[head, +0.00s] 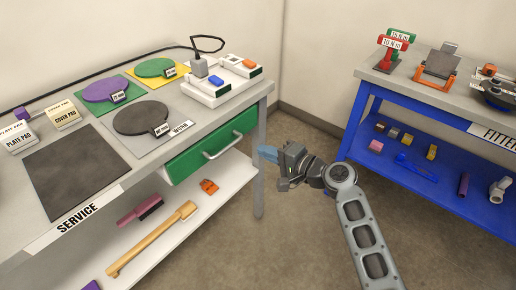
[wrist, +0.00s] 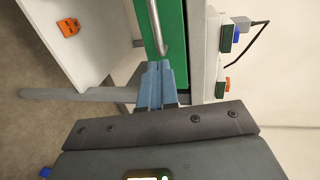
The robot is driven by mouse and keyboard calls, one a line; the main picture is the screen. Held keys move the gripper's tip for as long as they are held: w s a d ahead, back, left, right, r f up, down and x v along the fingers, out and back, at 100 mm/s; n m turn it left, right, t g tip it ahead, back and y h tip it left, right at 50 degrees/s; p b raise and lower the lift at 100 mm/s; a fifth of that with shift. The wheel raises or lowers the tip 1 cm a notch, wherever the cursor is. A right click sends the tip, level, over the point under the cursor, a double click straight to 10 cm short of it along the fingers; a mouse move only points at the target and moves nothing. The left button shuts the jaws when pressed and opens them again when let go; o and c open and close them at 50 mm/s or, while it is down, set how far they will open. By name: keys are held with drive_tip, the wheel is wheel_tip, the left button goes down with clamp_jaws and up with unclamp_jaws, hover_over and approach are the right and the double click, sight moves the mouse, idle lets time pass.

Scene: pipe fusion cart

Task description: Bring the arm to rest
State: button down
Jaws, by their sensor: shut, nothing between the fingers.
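My gripper (head: 268,154) is at the end of my arm, in the gap between the service bench (head: 262,92) and the blue fitting bench (head: 350,138). Its blue fingers are shut with nothing between them. In the head view they point left, towards the right end of the green drawer (head: 212,143). In the wrist view the closed fingers (wrist: 158,75) appear just below the drawer's handle (wrist: 158,28); I cannot tell whether they touch the bench. The drawer looks shut.
A white tray (head: 215,98) with a cabled block stands near the service bench's right edge. The floor (head: 300,225) around my arm is clear.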

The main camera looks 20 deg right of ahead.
drive_tip(key=s+d+f+n+h, duration=0.2)
drive_tip(key=s+f+h, duration=0.1)
drive_tip(key=s, duration=1.2)
drive_tip(key=s+d+f+n+h, duration=0.15)
drive_tip(key=s+f+h, duration=0.25)
drive_tip(key=s, duration=1)
drive_tip(key=s+a+r+n+t+h, duration=0.1)
drive_tip(key=s+r+n, duration=0.7)
drive_tip(key=s+r, duration=0.8)
drive_tip(key=v, duration=0.2)
drive_tip(key=shift+s+a, duration=0.25)
drive_tip(key=shift+s, duration=0.15)
drive_tip(key=shift+r, duration=0.1)
